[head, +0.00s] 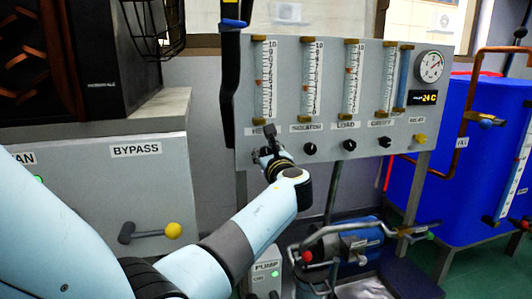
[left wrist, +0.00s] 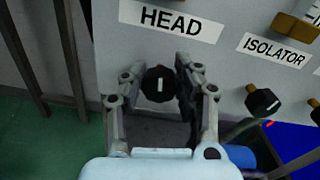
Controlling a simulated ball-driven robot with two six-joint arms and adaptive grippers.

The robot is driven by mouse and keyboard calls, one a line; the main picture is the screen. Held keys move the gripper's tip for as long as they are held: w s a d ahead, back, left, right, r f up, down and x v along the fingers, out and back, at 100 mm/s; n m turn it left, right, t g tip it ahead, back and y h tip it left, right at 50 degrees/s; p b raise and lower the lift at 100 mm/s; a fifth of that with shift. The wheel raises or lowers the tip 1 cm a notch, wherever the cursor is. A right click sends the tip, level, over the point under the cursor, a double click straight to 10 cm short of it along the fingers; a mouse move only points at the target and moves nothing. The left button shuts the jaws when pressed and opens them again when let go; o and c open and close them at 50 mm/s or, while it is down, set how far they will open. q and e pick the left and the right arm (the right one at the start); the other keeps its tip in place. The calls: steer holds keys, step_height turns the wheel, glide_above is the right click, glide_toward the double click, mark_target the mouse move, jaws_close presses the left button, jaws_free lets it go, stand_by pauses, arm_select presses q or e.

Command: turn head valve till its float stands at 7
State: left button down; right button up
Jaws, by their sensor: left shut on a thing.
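The head valve (left wrist: 159,85) is a small black knob with a white line, under the HEAD label (left wrist: 170,20) in the left wrist view. The line on the knob stands roughly upright. My left gripper (left wrist: 160,82) is shut on the knob, a finger on each side. In the head view my left gripper (head: 270,150) reaches the panel at the HEAD label and hides most of the knob. Above it is the head flow tube (head: 265,80) with a scale topped by 10. Its orange float (head: 259,82) appears around mid-scale; the exact number is too small to read. My right gripper is out of view.
The isolator knob (head: 310,149), load knob (head: 349,145) and another black knob (head: 384,142) stand to the right along the panel (head: 285,60). A yellow knob (head: 419,138) and round gauge (head: 429,67) sit at its right end. The bypass lever (head: 150,232) is lower left.

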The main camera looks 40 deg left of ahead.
arm_select(q)
steer(key=shift+f+n, duration=0.1)
steer(key=shift+n, duration=1.1)
steer(key=shift+n+b, duration=0.3)
steer(key=shift+n, duration=0.8)
steer(key=c, duration=0.9)
jaws_free()
steer(key=shift+c, duration=0.2)
steer(key=shift+s+d, duration=0.15)
steer(key=v, duration=0.7)
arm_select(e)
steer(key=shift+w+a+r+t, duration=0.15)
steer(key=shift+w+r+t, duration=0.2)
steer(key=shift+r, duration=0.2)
